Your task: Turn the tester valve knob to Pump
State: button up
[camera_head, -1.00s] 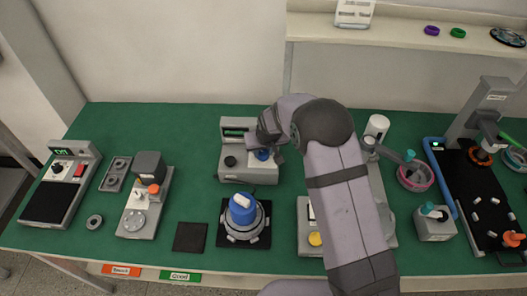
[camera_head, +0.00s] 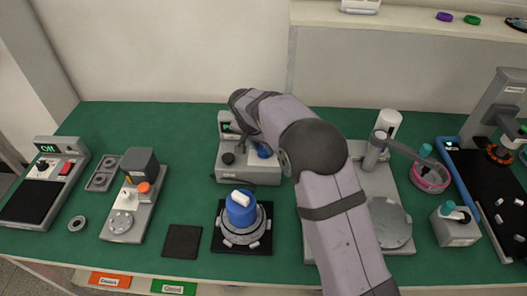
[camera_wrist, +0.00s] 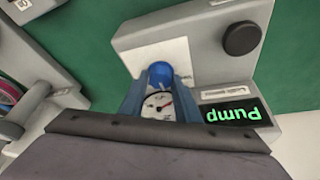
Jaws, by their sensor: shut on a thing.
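The tester (camera_head: 250,174) is a grey box at the back middle of the green table, partly hidden by my arm in the head view. Its blue valve knob (camera_wrist: 160,72) sits on a white plate in the wrist view; it also shows in the head view (camera_head: 264,151). My gripper (camera_wrist: 160,86) has one blue-grey finger on each side of the blue knob and is shut on it. The display (camera_wrist: 232,114) reads "Pump" in green, upside down in the wrist view. A round gauge (camera_wrist: 158,105) with a red needle shows between the fingers.
A black knob (camera_wrist: 241,39) stands on the same tester beside the display. The hub motor with its blue top (camera_head: 241,210) stands on a black mat in front. A grey station with a round plate (camera_head: 389,222) is at right, partly behind my arm.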

aim_at(259, 162)
jog(key=shift+m, duration=0.3)
jog(key=o, duration=1)
jog(key=shift+o, duration=0.2)
jog(key=b+v, duration=0.2)
jog(key=v, duration=0.5)
jog(key=shift+r, duration=0.2)
jog(key=s+d+f+n+g+p, duration=0.1)
jog(key=s+d+n+g+p, duration=0.2)
jog(key=s+d, duration=0.95)
jog(key=s+d+f+n+y, duration=0.1)
jog(key=s+d+f, duration=0.1)
jog(key=s, duration=0.6)
jog(key=s+d+f+n+g+y+p, duration=0.1)
jog(key=s+d+f, duration=0.1)
jog(key=s+d, duration=0.3)
jog(key=s, duration=0.4)
jog(key=shift+s+n, duration=0.3)
